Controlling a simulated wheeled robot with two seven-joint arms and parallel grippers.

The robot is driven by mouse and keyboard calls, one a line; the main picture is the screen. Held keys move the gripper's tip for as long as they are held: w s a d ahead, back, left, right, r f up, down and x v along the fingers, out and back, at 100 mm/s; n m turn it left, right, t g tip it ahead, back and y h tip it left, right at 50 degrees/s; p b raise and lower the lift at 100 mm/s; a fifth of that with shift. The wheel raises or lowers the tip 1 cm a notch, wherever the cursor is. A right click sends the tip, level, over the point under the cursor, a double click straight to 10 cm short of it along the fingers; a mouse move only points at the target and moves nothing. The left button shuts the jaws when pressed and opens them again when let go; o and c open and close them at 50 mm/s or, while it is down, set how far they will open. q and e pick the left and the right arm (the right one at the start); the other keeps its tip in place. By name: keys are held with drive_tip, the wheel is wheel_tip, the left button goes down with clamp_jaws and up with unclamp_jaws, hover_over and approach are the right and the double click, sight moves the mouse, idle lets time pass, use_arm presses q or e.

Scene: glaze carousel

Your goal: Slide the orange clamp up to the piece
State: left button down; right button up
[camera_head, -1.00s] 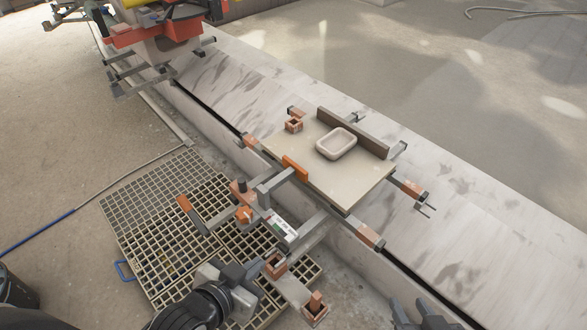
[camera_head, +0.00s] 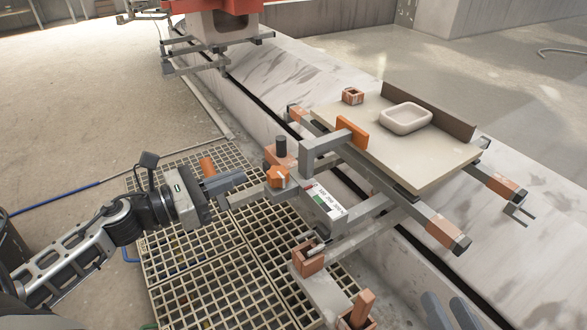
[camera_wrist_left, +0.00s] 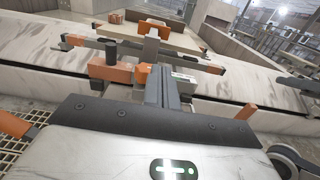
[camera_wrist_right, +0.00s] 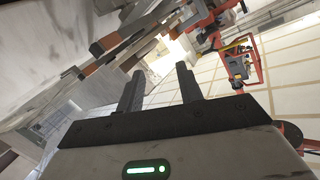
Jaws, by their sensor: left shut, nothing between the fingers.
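The piece looks like a pale, rounded rectangular dish (camera_head: 407,118) lying on a beige board (camera_head: 440,168). The orange clamp's upright orange pad (camera_head: 352,132) stands at the board's near left edge, apart from the dish, on a grey arm (camera_head: 325,146). An orange knob (camera_head: 278,177) sits lower on this grey assembly and shows in the left wrist view (camera_wrist_left: 143,73). My left gripper (camera_head: 238,181) is shut and empty, just left of the knob; whether they touch is unclear. My right gripper (camera_head: 450,312) is low at the right; its fingers stand apart and empty in the right wrist view (camera_wrist_right: 158,85).
A brown fence (camera_head: 430,108) stands behind the dish, and a small brick-coloured square block (camera_head: 352,96) sits to its left. Bars with orange blocks (camera_head: 448,232) stick out around the board. A floor grating (camera_head: 200,260) lies below my left arm. A red machine (camera_head: 215,8) stands far back.

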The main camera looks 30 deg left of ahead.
sight(307, 150)
use_arm(q)
drive_tip(key=x, duration=1.3)
drive_tip(key=shift+w+b, duration=0.25)
drive_tip(key=shift+b, duration=0.15)
use_arm(e)
drive_tip(key=shift+a+r, duration=0.1)
drive_tip(key=shift+r, duration=0.15)
use_arm(q)
drive_tip(key=shift+d+r, duration=0.1)
